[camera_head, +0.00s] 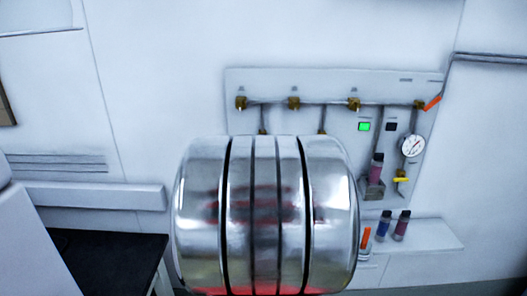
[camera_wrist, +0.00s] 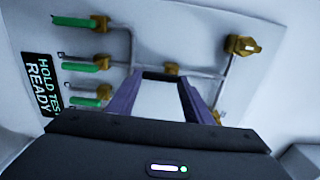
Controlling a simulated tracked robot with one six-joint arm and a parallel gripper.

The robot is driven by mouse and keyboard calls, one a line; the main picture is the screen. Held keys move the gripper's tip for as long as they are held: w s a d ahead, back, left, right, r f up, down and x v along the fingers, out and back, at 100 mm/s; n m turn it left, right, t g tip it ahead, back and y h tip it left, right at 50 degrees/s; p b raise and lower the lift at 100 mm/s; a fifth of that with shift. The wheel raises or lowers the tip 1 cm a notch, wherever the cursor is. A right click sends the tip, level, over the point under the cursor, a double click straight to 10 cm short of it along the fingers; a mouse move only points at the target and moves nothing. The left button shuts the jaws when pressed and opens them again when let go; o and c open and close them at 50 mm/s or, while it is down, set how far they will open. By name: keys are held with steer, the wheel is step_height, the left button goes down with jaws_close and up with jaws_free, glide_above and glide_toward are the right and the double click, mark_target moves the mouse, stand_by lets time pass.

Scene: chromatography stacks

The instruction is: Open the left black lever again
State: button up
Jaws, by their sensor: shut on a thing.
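My gripper (camera_wrist: 165,78) shows in the wrist view as two purple fingers. It is shut on a thin dark piece across the fingertips, which looks like a black lever (camera_wrist: 163,74) seen nearly end-on. A brass valve (camera_wrist: 172,68) sits right behind the tips. Which lever this is, and its angle, I cannot tell clearly. In the head view the gripper and the lower middle of the valve panel (camera_head: 325,82) are hidden behind a large shiny cylinder. Small brass fittings (camera_head: 262,132) show just above the cylinder.
Green handles (camera_wrist: 80,67) line the left of the wrist view beside a HOLD/READY sign (camera_wrist: 40,85). Another brass valve (camera_wrist: 241,45) is at right. The head view shows an orange handle (camera_head: 432,103), a gauge (camera_head: 412,145), a lit green indicator (camera_head: 364,126) and vials (camera_head: 402,225) on a shelf.

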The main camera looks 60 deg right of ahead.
steer(key=shift+f, duration=0.2)
steer(key=o, duration=1)
steer(key=shift+r, duration=0.1)
steer(key=shift+o, duration=0.2)
